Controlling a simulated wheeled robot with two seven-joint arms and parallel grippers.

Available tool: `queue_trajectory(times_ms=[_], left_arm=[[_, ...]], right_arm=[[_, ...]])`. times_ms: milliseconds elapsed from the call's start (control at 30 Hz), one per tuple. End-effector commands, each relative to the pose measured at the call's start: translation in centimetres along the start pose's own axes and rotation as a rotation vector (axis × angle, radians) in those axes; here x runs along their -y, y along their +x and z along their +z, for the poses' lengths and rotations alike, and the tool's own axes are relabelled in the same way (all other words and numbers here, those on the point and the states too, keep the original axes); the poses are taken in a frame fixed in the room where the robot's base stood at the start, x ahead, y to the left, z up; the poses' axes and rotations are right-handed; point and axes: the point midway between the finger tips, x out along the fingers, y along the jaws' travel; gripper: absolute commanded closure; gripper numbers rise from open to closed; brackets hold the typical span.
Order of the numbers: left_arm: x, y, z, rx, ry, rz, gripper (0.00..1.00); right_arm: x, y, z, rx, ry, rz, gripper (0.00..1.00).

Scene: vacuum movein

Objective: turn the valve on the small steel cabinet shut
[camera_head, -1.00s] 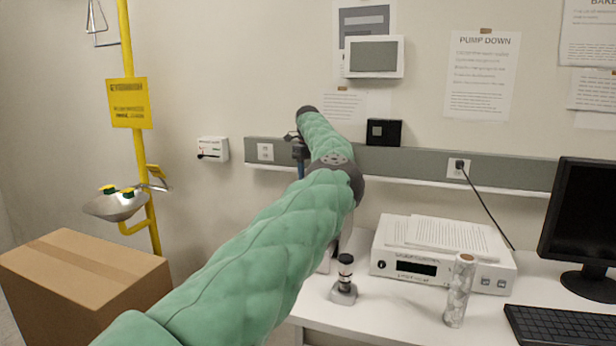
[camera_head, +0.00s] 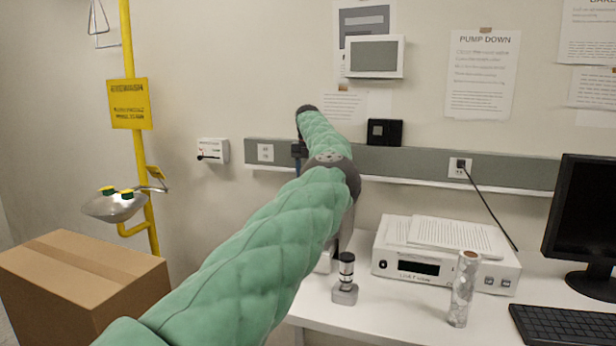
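My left arm, in a green quilted sleeve, comes in from the lower left and crosses the middle of the head view. It bends at a grey joint and rises to a dark wrist joint. A dark blue part (camera_head: 299,152) hangs just below that wrist, in front of the grey wall rail. My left gripper's fingers are not clearly visible, and the sleeve hides much of what lies behind it. I cannot make out a small steel cabinet or its valve for sure; a pale base (camera_head: 325,262) on the desk shows only partly past the arm. My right gripper is not in view.
A white desk (camera_head: 400,318) holds a small metal fitting (camera_head: 345,280), a white instrument (camera_head: 445,262), a foil-like cylinder (camera_head: 464,290), a keyboard (camera_head: 562,326) and a monitor (camera_head: 590,215). A cardboard box (camera_head: 85,285) and an eyewash basin (camera_head: 115,207) stand left. A white wall box (camera_head: 212,151) has a black lever.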

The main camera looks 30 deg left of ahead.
Motion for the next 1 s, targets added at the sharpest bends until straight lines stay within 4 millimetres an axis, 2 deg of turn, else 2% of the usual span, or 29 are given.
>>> queue_trajectory(times_ms=[600,1000], left_arm=[[-0.1,-0.1,0.1,0.003,0.547,0.001,0.74],[-0.1,-0.2,0.1,0.003,0.732,0.001,0.74]], right_arm=[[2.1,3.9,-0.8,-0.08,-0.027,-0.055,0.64],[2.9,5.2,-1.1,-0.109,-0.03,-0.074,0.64]])
